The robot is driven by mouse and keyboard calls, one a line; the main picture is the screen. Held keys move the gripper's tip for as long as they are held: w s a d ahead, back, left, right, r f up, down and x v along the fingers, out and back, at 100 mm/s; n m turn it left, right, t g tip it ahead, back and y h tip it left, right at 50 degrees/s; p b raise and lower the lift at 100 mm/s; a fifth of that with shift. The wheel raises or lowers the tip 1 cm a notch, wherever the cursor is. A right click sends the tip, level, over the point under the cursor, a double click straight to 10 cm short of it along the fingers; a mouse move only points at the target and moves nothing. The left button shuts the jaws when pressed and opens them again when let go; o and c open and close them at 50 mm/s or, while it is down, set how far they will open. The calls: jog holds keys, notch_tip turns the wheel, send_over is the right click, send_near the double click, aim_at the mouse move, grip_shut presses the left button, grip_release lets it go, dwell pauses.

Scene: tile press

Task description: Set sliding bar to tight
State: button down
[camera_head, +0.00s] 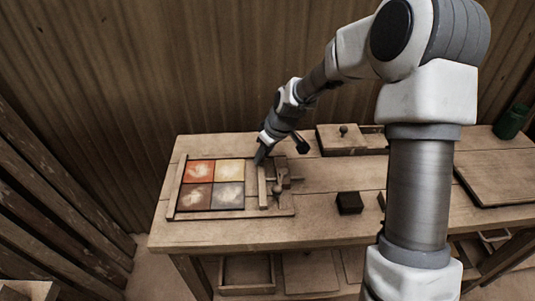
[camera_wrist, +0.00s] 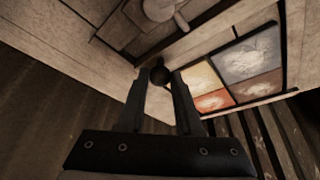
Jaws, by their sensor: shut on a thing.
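The wooden tile press (camera_head: 230,215) lies on the left part of the bench, with red, yellow, brown and grey tiles (camera_head: 215,184) in its bed. The sliding bar (camera_head: 263,190) runs along the right side of the tiles, with a narrow gap between them. It also shows in the wrist view (camera_wrist: 215,38). My gripper (camera_head: 259,160) is at the bar's far end, pointing down. In the wrist view its fingertips (camera_wrist: 160,75) are closed around a small dark knob (camera_wrist: 160,73) at the bar's end. The fingers partly hide the knob.
A round-ended wooden clamp piece (camera_head: 278,190) sits just right of the bar. A lidded wooden box (camera_head: 342,138) stands at the back and a dark block (camera_head: 349,203) lies to the right. A green jar (camera_head: 511,122) is far right. Bench between press and block is clear.

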jog(key=a, duration=0.3)
jog(key=shift+a, duration=0.3)
jog(key=c, duration=0.6)
grip_release()
jog(key=p+v, duration=0.2)
jog(key=v, duration=1.5)
jog(key=shift+r, duration=0.25)
jog(key=shift+s+d, duration=0.1)
jog(key=shift+d, duration=0.05)
